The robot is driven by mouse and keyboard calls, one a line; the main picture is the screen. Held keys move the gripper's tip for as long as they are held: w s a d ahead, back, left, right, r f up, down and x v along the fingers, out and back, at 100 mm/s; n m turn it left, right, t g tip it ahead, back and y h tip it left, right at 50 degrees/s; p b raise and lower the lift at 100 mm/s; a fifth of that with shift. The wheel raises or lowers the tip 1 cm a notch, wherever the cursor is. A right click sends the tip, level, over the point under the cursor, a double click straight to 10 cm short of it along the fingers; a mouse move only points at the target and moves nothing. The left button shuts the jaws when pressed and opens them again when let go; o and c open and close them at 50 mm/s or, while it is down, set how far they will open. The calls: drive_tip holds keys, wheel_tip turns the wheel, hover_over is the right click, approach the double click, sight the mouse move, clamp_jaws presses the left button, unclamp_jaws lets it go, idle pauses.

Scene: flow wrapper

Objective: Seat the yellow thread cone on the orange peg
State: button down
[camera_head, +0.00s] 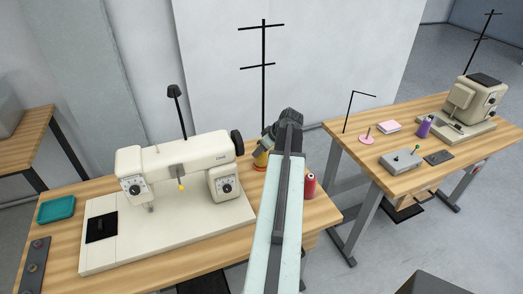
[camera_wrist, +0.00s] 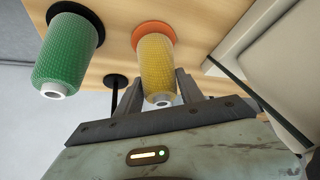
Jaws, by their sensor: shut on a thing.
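The yellow thread cone (camera_wrist: 157,66) is between the two fingers of my gripper (camera_wrist: 160,90), which is shut on it in the wrist view. Its wide end overlaps the round orange base (camera_wrist: 153,33) of the orange peg; the peg's shaft is hidden. I cannot tell whether the cone rests fully on the base. In the head view, my gripper (camera_head: 268,150) is at the back right of the near table, and a small part of the yellow cone (camera_head: 261,160) shows below it.
A green cone (camera_wrist: 68,60) on a black base stands beside the yellow one. A red cone (camera_head: 310,184) stands right of my arm. A cream sewing machine (camera_head: 178,165) is at left, with a teal tray (camera_head: 57,209). Another table with a second machine (camera_head: 470,105) is at right.

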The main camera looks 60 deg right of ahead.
drive_tip(key=c, duration=0.7)
unclamp_jaws()
drive_tip(key=shift+o, duration=0.2)
drive_tip(key=p+v, duration=0.6)
drive_tip(key=v, duration=0.1)
drive_tip(key=shift+r, duration=0.35)
drive_tip(key=shift+s, duration=0.15)
